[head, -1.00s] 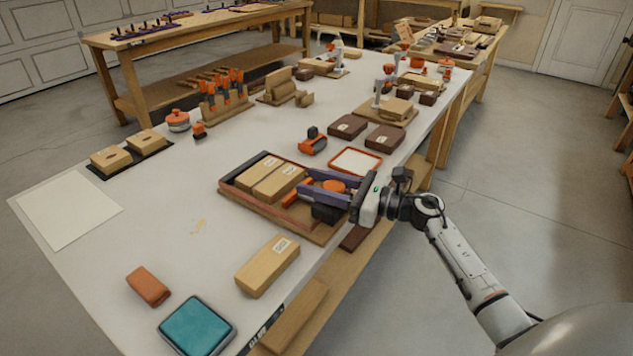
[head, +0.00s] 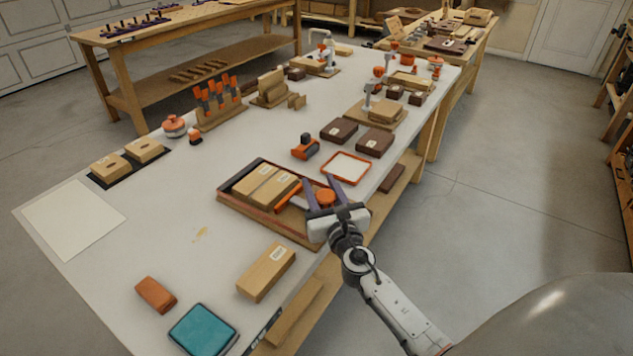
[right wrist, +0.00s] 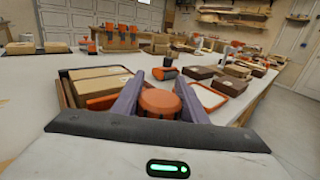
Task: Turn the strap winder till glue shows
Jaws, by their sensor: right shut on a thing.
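The strap winder's round orange knob (head: 326,197) is at the right end of a brown tray (head: 268,222) on the bench. My right gripper (head: 325,193) reaches in from the near side, with a purple finger on each side of the knob, shut on it. In the right wrist view the orange knob (right wrist: 160,102) sits between the two fingers (right wrist: 160,98). An orange bar (head: 288,197) lies left of the knob in the tray. I see no glue at the knob; the fingers and gripper body hide part of it. My left gripper is not in view.
Two cardboard boxes (head: 265,186) fill the tray's left part. An orange-rimmed white tray (head: 346,167) lies just behind my gripper. A loose box (head: 266,272) and a teal pad (head: 203,330) lie nearer. A small yellowish mark (head: 200,234) is on the clear bench top.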

